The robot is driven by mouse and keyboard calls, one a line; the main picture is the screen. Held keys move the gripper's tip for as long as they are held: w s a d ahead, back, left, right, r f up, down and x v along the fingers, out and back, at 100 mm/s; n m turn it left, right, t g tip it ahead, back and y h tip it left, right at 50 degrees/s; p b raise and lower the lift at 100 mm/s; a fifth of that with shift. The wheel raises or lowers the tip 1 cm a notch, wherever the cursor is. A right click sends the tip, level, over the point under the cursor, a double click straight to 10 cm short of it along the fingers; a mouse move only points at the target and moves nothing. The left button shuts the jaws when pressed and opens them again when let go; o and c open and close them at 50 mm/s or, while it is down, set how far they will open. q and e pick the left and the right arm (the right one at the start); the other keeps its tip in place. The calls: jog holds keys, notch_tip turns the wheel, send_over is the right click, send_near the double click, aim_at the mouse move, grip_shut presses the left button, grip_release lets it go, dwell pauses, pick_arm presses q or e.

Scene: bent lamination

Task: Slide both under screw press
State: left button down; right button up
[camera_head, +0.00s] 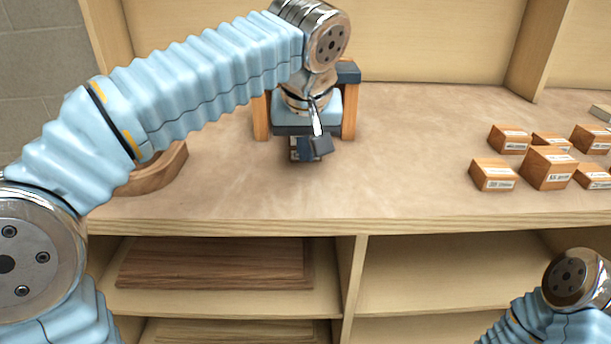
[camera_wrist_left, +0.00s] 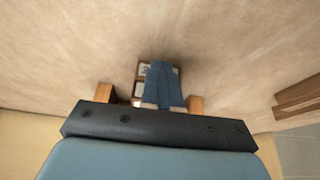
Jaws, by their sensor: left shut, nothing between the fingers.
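The screw press, a wooden-legged frame (camera_head: 348,118) with a dark blue-grey top beam (camera_head: 349,72), stands near the back of the bench. My left arm covers most of it. My left gripper (camera_head: 312,152) is shut and empty, low in front of the press; its fingers (camera_wrist_left: 163,85) also show in the left wrist view. There, small wooden pieces with pale labels (camera_wrist_left: 144,69) lie partly hidden beside and under the fingers. Wooden ends (camera_wrist_left: 195,104) show on either side, likely the press legs. A curved wooden piece (camera_head: 158,177) lies left of the press, partly behind my arm. My right gripper is out of view.
Several labelled wooden blocks (camera_head: 493,174) stand on the right of the bench. The bench top (camera_head: 400,160) between them and the press is clear. Flat boards (camera_head: 215,264) lie on the shelf below. Wooden panels close off the back.

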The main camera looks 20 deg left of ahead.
pick_arm(q)
jog(key=shift+w+a+p, duration=0.25)
jog(key=shift+w, duration=0.55)
jog(key=shift+w+a+p, duration=0.2)
jog(key=shift+w+a, duration=0.05)
jog(key=shift+w, duration=0.5)
jog(key=shift+w+a, duration=0.2)
jog(key=shift+w, duration=0.5)
jog(key=shift+s, duration=0.1)
jog(key=shift+s+d+b, duration=0.3)
jog(key=shift+s+b, duration=0.1)
jog(key=shift+s, duration=0.55)
jog(key=shift+s+d+b, duration=0.3)
jog(key=shift+s+b, duration=0.05)
jog(key=shift+s, duration=0.55)
jog(key=shift+p+v, duration=0.8)
jog(key=shift+v, duration=3.45)
jog(key=shift+w+r, duration=0.1)
jog(key=shift+w, duration=0.05)
